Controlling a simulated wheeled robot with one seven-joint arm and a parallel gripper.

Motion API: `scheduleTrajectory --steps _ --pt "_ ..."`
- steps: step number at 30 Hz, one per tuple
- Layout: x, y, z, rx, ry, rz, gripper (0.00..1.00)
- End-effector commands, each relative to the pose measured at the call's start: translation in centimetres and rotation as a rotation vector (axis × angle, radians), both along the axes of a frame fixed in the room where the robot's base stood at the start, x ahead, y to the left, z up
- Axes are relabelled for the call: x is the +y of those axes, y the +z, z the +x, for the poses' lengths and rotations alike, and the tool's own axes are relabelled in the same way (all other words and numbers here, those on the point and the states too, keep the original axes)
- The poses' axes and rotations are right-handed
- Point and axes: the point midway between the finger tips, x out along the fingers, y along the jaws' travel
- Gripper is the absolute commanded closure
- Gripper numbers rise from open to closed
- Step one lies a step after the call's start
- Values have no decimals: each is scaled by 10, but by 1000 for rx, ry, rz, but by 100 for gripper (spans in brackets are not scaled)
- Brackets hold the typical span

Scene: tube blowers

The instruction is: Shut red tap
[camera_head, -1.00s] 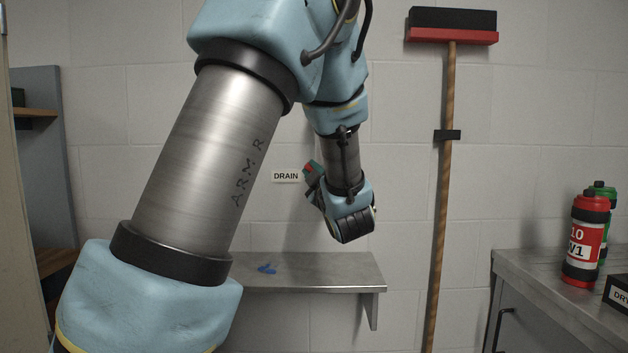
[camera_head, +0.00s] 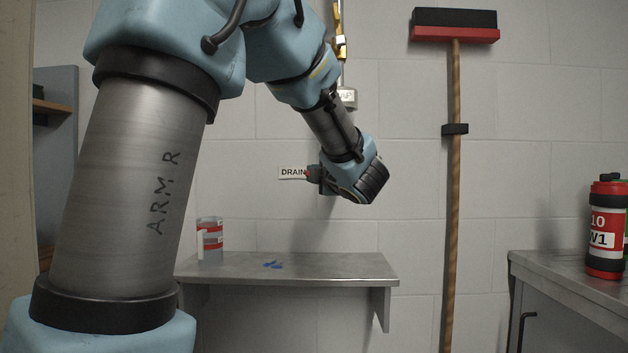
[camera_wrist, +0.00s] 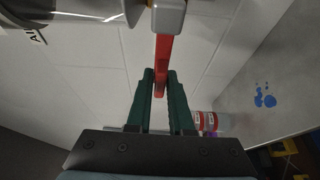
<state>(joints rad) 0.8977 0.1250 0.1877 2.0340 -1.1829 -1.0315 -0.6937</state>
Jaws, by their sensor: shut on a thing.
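The red tap lever (camera_wrist: 163,58) shows in the wrist view, running down from a grey block (camera_wrist: 169,17) at the top. My gripper (camera_wrist: 160,80) has its two dark green fingers closed on the lever's lower end, one on each side. In the head view my gripper (camera_head: 313,178) is at the wall beside the DRAIN label (camera_head: 292,173). Only a small speck of red shows there; my gripper and wrist hide the rest of the tap.
A metal shelf (camera_head: 335,265) below holds a clear red-banded container (camera_head: 210,241) and a blue splotch (camera_head: 273,264). A broom (camera_head: 455,190) stands against the wall. A red bottle (camera_head: 605,230) stands on the right bench. A yellow fitting (camera_head: 340,47) is above my wrist.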

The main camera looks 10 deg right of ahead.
Motion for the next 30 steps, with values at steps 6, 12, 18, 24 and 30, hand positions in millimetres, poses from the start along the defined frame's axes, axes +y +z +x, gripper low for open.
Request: scheduleTrajectory --steps 6,12,18,24,30 --pt "0 -3 0 7 1 -26 100" --pt "0 -3 0 7 1 -28 100" --pt "0 -3 0 8 1 -27 74" --pt "0 -2 0 7 1 -26 55" --pt "0 -2 0 6 0 -26 55"
